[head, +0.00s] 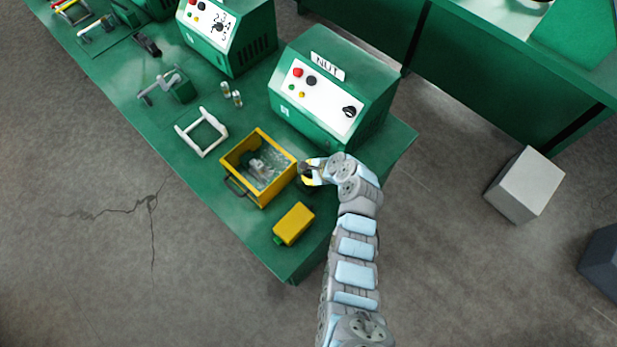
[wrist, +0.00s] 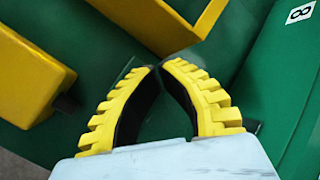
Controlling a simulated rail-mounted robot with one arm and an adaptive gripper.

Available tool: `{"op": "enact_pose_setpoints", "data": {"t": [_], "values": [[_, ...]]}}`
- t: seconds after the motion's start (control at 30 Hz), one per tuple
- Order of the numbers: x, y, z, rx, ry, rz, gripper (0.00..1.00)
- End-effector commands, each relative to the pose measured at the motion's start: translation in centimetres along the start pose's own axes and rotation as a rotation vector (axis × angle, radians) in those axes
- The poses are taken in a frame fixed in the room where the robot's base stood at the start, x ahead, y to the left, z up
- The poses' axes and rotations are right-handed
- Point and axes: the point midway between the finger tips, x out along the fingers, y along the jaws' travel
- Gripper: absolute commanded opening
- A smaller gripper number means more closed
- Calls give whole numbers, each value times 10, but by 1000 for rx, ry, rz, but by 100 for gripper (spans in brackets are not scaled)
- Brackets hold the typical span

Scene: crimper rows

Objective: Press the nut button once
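The green machine (head: 352,68) labelled NUT stands at the right end of the table in the head view. Its white front panel (head: 325,105) carries a red button (head: 298,72), a black button (head: 311,81), smaller yellow and green buttons and a black knob (head: 349,112). My gripper (head: 303,175) is in front of and below this panel, apart from the buttons, beside the yellow crate. In the wrist view its yellow fingers (wrist: 157,67) meet at the tips with nothing between them. The buttons are not in the wrist view.
The open yellow crate (head: 229,163) holds grey parts. A yellow box (head: 293,223) lies near the table's front edge. A white frame (head: 202,132), two small cylinders (head: 232,94) and a second green machine (head: 225,38) are farther left. The green table (head: 262,228) is bare at its front corner.

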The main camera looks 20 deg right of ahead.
Motion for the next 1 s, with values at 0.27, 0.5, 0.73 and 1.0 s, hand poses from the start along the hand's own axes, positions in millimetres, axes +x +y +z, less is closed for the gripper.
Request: {"op": "enact_pose_setpoints", "data": {"t": [0.27, 0.5, 0.73, 1.0], "values": [[-1, 0, 1, 0, 0, 0, 0], [-7, -4, 4, 0, 0, 0, 0], [-23, -12, 12, 0, -1, 0, 0], [-39, -21, 22, 0, -1, 1, 0]]}}
